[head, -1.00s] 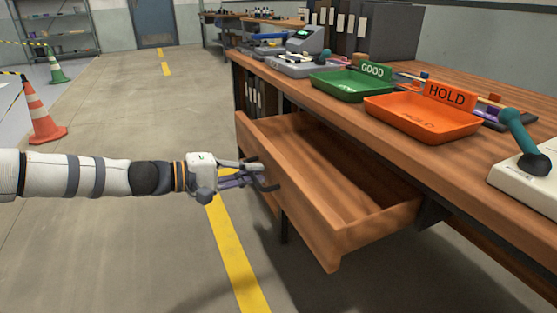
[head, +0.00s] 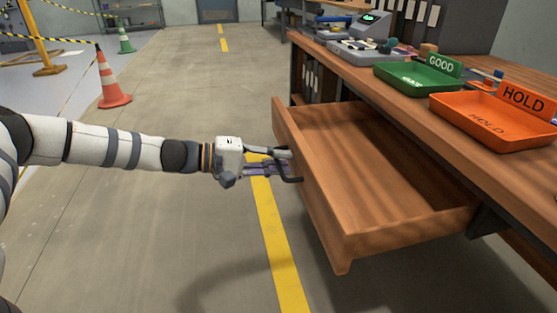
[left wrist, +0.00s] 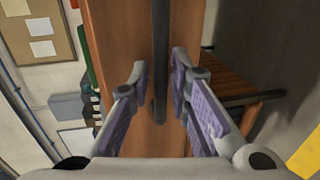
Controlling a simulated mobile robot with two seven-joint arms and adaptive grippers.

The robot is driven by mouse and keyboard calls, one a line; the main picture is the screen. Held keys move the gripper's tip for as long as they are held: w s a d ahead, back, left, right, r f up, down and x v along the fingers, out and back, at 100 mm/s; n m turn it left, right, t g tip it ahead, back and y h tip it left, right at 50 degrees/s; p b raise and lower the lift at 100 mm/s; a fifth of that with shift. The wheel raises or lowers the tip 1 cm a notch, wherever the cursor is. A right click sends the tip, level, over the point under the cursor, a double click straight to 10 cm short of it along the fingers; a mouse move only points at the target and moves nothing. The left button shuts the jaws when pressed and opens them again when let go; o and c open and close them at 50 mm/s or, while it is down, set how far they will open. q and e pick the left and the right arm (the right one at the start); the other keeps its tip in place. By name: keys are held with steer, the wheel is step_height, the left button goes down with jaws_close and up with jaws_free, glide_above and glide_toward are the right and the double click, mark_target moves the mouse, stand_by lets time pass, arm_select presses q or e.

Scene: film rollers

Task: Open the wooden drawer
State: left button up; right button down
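The wooden drawer (head: 375,185) is pulled well out from under the bench, and its inside looks empty. A dark bar handle (head: 292,180) is on its front; it also runs upright in the middle of the left wrist view (left wrist: 160,70). My left gripper (head: 284,163) is at the handle, with one finger on each side of the bar. In the left wrist view, the fingertips (left wrist: 160,62) are drawn close in around it. Exact contact is hard to see. My right gripper is not in view.
The wooden bench (head: 395,95) carries a green GOOD tray (head: 405,84) and an orange HOLD tray (head: 480,135). An orange cone (head: 112,80) stands on the floor at the left. The floor in front of the drawer is clear.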

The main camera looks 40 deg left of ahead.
arm_select(q)
steer(key=v, duration=1.2)
